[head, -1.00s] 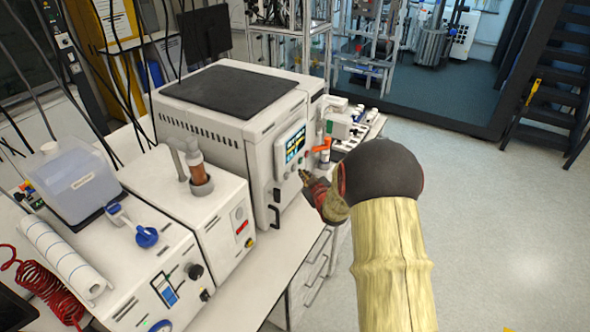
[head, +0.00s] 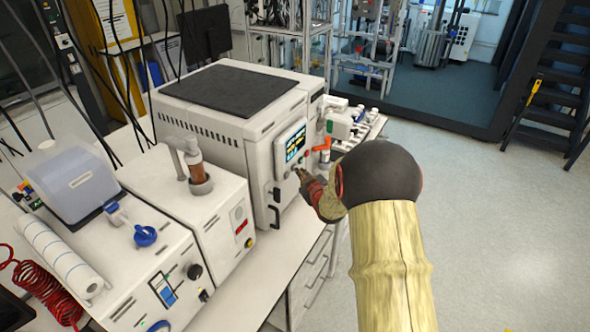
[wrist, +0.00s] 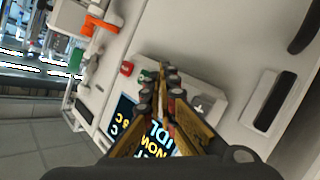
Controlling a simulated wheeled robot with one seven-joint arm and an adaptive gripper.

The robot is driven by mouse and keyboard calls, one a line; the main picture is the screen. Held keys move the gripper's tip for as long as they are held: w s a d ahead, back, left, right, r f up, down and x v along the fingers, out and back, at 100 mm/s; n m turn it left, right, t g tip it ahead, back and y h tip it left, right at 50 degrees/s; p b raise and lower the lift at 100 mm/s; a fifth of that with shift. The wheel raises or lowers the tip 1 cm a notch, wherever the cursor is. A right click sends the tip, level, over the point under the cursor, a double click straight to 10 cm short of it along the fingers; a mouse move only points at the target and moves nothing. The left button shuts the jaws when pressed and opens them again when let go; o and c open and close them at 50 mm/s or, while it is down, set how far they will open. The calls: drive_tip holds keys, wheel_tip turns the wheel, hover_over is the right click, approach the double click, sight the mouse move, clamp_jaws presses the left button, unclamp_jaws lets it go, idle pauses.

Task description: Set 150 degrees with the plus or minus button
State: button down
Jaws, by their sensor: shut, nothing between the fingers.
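The white reactor unit (head: 235,135) has a front panel with a lit display (head: 293,144) showing yellow and white characters. The display (wrist: 152,145) also shows in the wrist view, partly covered by my fingers, and its numbers cannot be read. A grey button with a plus sign (wrist: 203,103) sits beside the fingers. A red button (wrist: 127,68) and a green button (wrist: 146,75) are near the fingertips. My gripper (head: 299,172) is shut and empty, with its tips close to the panel below the display. Contact cannot be told. The minus button cannot be made out.
A black handle (head: 275,215) is on the unit's front lower left. Orange and white fittings (head: 322,150) stand just right of the panel. Open floor lies right of the bench.

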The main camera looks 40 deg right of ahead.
drive_tip(key=shift+w+a, duration=0.1)
drive_tip(key=shift+w, duration=0.1)
idle(0.4)
drive_tip(key=shift+s, duration=0.1)
drive_tip(key=shift+s+d, duration=0.3)
drive_tip(key=shift+s, duration=0.35)
drive_tip(key=shift+s, duration=0.1)
drive_tip(key=s, duration=0.1)
drive_tip(key=s+d, duration=0.1)
drive_tip(key=s, duration=0.1)
drive_tip(key=s+d, duration=0.1)
drive_tip(key=shift+s, duration=0.2)
idle(0.9)
